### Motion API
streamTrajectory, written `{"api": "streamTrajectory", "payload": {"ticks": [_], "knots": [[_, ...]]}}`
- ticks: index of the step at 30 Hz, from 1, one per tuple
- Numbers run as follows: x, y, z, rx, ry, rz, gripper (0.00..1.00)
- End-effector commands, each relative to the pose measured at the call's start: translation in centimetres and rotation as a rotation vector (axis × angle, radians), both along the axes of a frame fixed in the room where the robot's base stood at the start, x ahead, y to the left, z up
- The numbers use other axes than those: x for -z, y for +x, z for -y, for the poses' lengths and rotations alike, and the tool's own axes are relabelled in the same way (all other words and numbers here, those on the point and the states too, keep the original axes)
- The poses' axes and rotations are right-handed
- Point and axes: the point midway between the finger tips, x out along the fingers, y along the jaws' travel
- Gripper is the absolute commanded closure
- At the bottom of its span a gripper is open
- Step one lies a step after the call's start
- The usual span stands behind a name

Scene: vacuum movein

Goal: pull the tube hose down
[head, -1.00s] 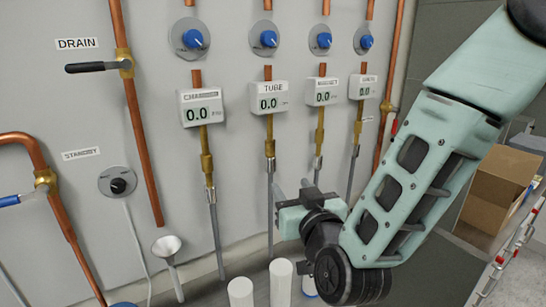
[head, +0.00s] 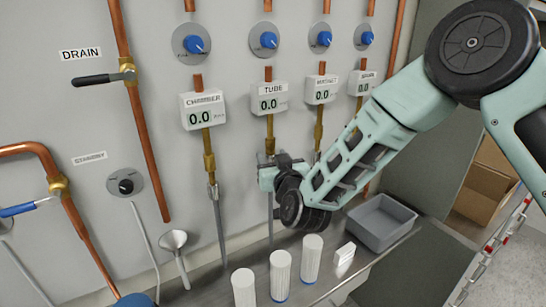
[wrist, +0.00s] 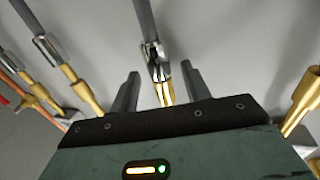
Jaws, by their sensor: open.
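The tube hose (head: 271,215) is a thin grey hose hanging down the wall panel under the TUBE gauge (head: 268,99). A brass fitting (head: 270,133) joins it to the gauge. My gripper (head: 273,162) is at the hose's upper end and hides the joint in the head view. In the wrist view my gripper (wrist: 158,92) is open, with a finger on each side of the tube hose's metal end (wrist: 156,56) and the brass below it in the picture. I see gaps on both sides, so the fingers appear apart from it.
The chamber hose (head: 219,225) hangs to the left. On the steel bench stand several white cylinders (head: 311,258), a small white block (head: 344,253) and a grey bin (head: 381,222). A cardboard box (head: 487,180) is at the right.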

Motion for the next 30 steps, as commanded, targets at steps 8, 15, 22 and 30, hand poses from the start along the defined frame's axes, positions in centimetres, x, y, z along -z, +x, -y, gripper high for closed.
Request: {"api": "streamTrajectory", "payload": {"ticks": [8,15,22,30], "knots": [[0.0,0.0,0.0,0.000,0.000,0.000,0.92],[0.4,-0.1,0.0,0.000,0.000,0.000,1.00],[3.0,-0.1,-0.1,-0.002,0.000,-0.002,1.00],[4.3,-0.1,0.0,-0.001,-0.002,-0.005,1.00]]}}
